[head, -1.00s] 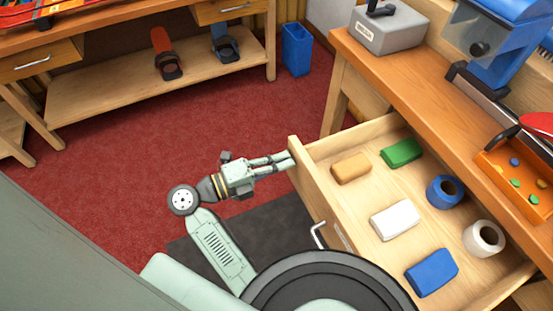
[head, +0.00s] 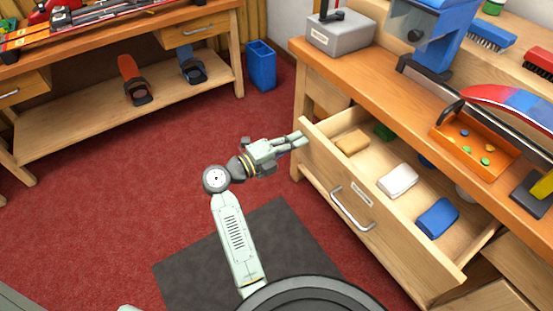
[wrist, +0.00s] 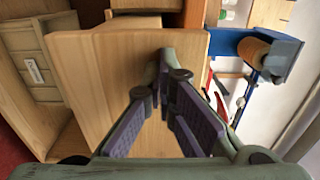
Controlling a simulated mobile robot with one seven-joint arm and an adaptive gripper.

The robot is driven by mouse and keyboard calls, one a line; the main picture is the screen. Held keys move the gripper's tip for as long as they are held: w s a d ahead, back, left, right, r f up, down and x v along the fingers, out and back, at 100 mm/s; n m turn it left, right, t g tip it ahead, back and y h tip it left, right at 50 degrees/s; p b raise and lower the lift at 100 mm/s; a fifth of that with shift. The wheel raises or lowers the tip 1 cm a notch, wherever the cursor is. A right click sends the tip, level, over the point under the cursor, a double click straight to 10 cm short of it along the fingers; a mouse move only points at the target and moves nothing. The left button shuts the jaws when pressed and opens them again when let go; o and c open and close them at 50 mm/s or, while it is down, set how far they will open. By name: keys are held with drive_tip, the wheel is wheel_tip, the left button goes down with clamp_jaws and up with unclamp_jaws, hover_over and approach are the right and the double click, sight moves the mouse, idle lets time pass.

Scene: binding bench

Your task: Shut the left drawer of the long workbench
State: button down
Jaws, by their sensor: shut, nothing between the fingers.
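The left drawer (head: 376,215) of the long workbench (head: 345,67) stands partly open in the head view. Its front carries a metal handle (head: 351,210) and a label. My gripper (head: 301,138) is shut and empty, with its fingertips at the far left end of the drawer front. In the wrist view the shut fingers (wrist: 168,62) lie against or close to a plain wooden panel; I cannot tell whether they touch it. Inside the drawer are a tan block (head: 352,142), a green block (head: 384,132), a white block (head: 398,180) and a blue block (head: 437,218).
An orange tray (head: 440,133) and a grey box (head: 341,36) stand on the bench top. Another bench (head: 100,146) with a lower shelf is at the left, beside a blue bin (head: 261,66). Red carpet and a dark mat (head: 235,255) lie between.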

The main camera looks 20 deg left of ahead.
sight(353, 113)
drive_tip(key=p+x, duration=0.3)
drive_tip(key=x, duration=1.7)
drive_tip(key=shift+w+d, duration=0.15)
drive_tip(key=shift+w, duration=0.1)
drive_tip(key=shift+r, duration=0.15)
drive_tip(key=shift+w+d, duration=0.1)
